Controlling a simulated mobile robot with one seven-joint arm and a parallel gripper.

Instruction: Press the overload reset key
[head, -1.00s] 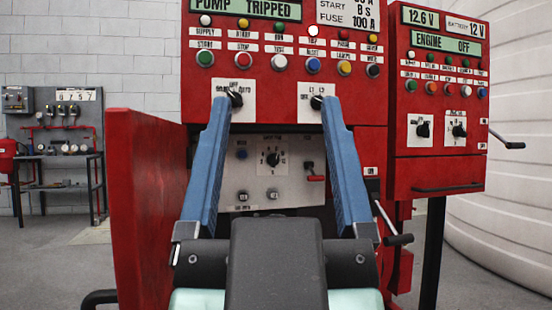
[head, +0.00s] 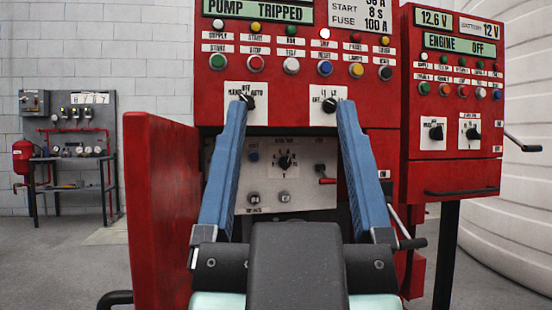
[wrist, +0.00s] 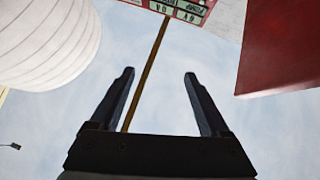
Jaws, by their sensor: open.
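The red pump panel (head: 300,105), reading "PUMP TRIPPED", stands ahead in the head view. Its button row includes a blue button (head: 324,67). Below, a recessed grey plate (head: 305,190) carries a black dial (head: 286,162), a small blue button (head: 253,156), a red lever (head: 326,180) and two small round knobs. I cannot read which part is the overload reset key. My gripper (head: 291,103) is open and empty, its long blue fingers spread before the panel. The fingers overlap the two selector switches in the picture; contact cannot be told. In the wrist view the gripper (wrist: 158,73) is also empty.
A second red panel (head: 452,140), reading "ENGINE OFF", stands at right. A red door-like panel (head: 165,210) juts out at left. A black-handled lever (head: 412,243) sticks out beside my right finger. A white ribbed tank (head: 510,230) is at far right.

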